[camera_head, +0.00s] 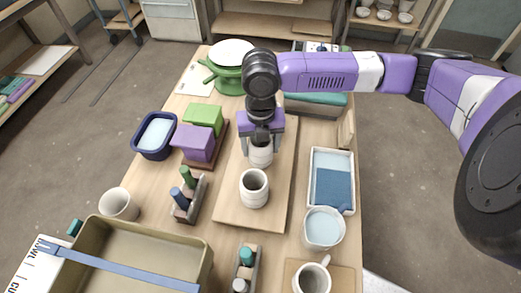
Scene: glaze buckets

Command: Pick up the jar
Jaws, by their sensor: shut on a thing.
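My gripper (261,143) points down over the wooden board (228,210) in the middle of the table. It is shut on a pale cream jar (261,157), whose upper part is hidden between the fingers. I cannot tell whether this jar touches the board. A second cream jar (254,190), open at the top with a dark inside, stands upright on the board just in front of the held one.
A green pot with a white top (230,60) stands behind. Purple and green blocks (198,145) and a navy tub (155,133) are left, a blue-and-white tray (332,180) right. A large tan bin (140,240), a cup (119,204) and mug (312,278) are nearer.

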